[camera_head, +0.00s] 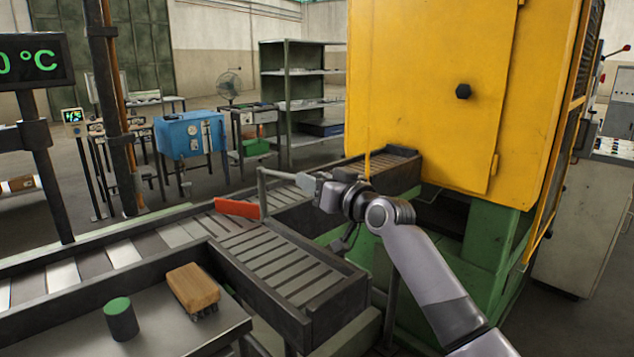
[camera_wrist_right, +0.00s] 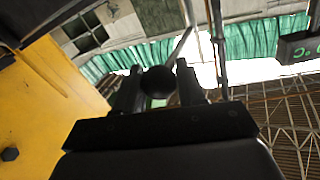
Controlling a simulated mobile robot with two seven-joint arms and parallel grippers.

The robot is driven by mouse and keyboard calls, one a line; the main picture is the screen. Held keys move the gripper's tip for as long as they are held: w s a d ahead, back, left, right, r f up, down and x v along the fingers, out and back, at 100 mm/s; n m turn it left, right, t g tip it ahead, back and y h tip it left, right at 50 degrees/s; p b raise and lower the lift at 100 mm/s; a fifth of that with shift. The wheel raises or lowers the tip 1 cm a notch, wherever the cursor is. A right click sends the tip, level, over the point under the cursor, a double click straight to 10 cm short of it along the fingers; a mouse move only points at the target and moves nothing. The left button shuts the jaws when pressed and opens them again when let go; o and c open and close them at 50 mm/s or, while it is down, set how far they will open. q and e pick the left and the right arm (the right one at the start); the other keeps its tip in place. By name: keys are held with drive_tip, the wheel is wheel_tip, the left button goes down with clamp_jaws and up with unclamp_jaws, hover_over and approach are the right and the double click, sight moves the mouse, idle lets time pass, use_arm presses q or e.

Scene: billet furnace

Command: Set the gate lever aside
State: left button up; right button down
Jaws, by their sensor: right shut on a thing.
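The gate lever (camera_head: 263,190) is a thin grey bar. It stands up beside the conveyor and bends right at its top toward my right gripper (camera_head: 309,183). A flat red-orange gate plate (camera_head: 237,208) lies across the rollers left of the lever's foot. My right gripper is shut at the right end of the lever's top bar. In the right wrist view a dark round knob (camera_wrist_right: 158,82) sits between the two fingers of the right gripper (camera_wrist_right: 158,95). My left gripper is not in view.
The roller conveyor (camera_head: 125,252) has a side branch (camera_head: 285,268) toward me. A yellow furnace cabinet (camera_head: 440,80) stands close on the right. A side table (camera_head: 165,327) at lower left holds a wooden brush (camera_head: 193,287) and a green-topped cylinder (camera_head: 121,320).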

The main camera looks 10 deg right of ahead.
drive_tip(key=shift+d+r, duration=0.1)
drive_tip(key=shift+r, duration=0.05)
drive_tip(key=c, duration=0.8)
unclamp_jaws()
drive_tip(key=shift+o, duration=0.2)
wheel_tip(320, 180, up, 20)
